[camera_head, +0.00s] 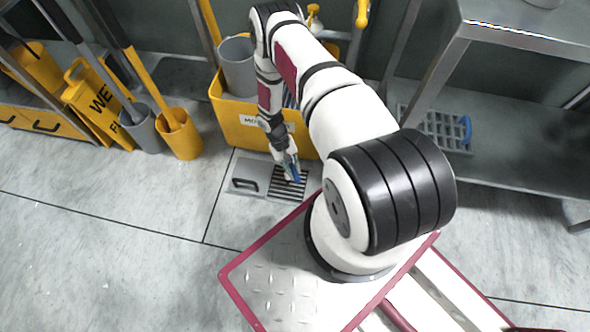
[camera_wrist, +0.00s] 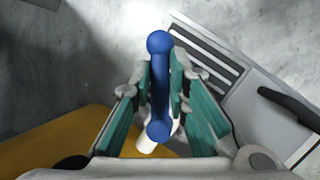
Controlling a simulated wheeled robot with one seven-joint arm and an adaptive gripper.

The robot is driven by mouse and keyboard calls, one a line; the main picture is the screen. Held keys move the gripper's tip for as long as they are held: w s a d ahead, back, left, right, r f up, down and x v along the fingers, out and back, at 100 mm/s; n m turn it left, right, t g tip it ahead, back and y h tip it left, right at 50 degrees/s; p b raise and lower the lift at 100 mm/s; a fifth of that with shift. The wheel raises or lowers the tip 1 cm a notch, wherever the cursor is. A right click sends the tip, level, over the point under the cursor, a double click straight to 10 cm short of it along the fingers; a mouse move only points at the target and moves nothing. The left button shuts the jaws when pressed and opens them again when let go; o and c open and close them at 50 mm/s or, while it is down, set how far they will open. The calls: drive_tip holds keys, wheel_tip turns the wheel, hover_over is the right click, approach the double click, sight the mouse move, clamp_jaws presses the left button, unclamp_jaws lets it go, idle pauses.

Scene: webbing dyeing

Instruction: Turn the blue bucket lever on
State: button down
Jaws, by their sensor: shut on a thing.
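The blue lever (camera_wrist: 159,42) is a bar with a rounded knob at each end. In the wrist view it stands lengthwise between the green-padded fingers of my gripper (camera_wrist: 162,82), which are shut on it. A short white stub (camera_wrist: 148,143) shows by its near end. In the head view my gripper (camera_head: 290,168) reaches down in front of the yellow mop bucket (camera_head: 232,120), and a small blue part of the lever (camera_head: 297,178) shows at its fingertips. My fingers hide much of the lever in that view.
A floor drain grate (camera_head: 288,186) and a grey plate with a black handle (camera_head: 245,184) lie below my gripper. A yellow wet-floor sign (camera_head: 90,100) and a yellow bin (camera_head: 180,138) stand left. A metal shelf (camera_head: 500,150) is right.

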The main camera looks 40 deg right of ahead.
drive_tip(key=shift+a+m, duration=0.1)
drive_tip(key=shift+m, duration=0.2)
drive_tip(key=c, duration=1.5)
unclamp_jaws()
drive_tip(key=shift+c, duration=0.2)
drive_tip(key=v, duration=0.7)
drive_tip(key=shift+w+r, duration=0.15)
drive_tip(key=shift+r, duration=0.1)
